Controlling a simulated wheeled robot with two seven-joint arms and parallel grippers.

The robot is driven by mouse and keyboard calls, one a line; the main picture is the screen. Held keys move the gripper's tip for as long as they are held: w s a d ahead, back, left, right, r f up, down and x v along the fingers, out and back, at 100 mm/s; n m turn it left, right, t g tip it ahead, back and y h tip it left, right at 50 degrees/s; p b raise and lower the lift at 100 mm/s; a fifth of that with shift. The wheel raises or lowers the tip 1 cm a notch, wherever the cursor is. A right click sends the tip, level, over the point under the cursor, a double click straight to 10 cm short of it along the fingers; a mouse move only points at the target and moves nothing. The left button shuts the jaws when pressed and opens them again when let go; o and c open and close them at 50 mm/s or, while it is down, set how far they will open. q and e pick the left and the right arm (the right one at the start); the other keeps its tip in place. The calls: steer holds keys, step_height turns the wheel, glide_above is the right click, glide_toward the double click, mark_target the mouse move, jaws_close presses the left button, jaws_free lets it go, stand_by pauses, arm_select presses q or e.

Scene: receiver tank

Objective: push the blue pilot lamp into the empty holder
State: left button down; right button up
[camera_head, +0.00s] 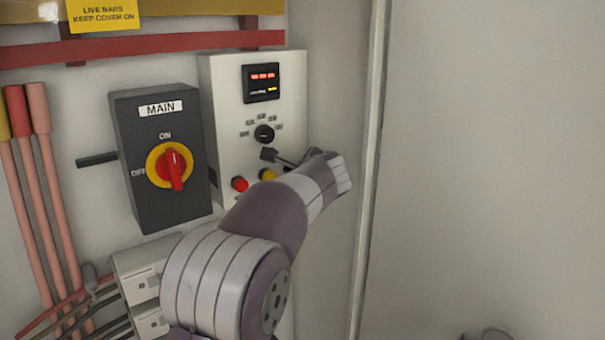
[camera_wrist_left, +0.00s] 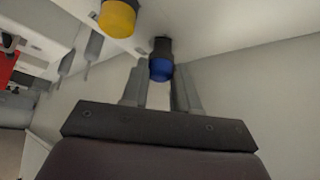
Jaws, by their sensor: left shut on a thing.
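The blue pilot lamp (camera_wrist_left: 161,70) shows in the left wrist view, with a blue lens towards me and a dark body behind it, close to the pale panel face. My left gripper (camera_wrist_left: 160,88) is shut on it, one grey finger on each side. In the head view my left gripper (camera_head: 288,160) is at the lower right of the light grey control box (camera_head: 226,100), partly behind my own wrist. The lamp and the empty holder cannot be made out there. Whether the dark body sits in the holder or just in front of it, I cannot tell. My right gripper is not in view.
A red lamp (camera_head: 240,184) and a yellow lamp (camera_head: 267,174) sit left of my gripper. A black selector knob (camera_head: 264,133) and a display (camera_head: 262,82) are above. The MAIN switch box (camera_head: 158,150) stands left. The cabinet edge (camera_head: 370,170) is close on the right.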

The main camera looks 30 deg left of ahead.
arm_select(q)
steer(key=shift+w+a+p, duration=0.3)
steer(key=shift+a+p, duration=0.05)
steer(key=shift+a, duration=0.45)
steer(key=c, duration=0.9)
jaws_free()
steer(key=shift+o, duration=0.6)
steer(key=shift+a, duration=0.15)
steer(key=b+v, duration=0.5)
steer(key=v, duration=0.7)
steer(key=shift+d, duration=0.25)
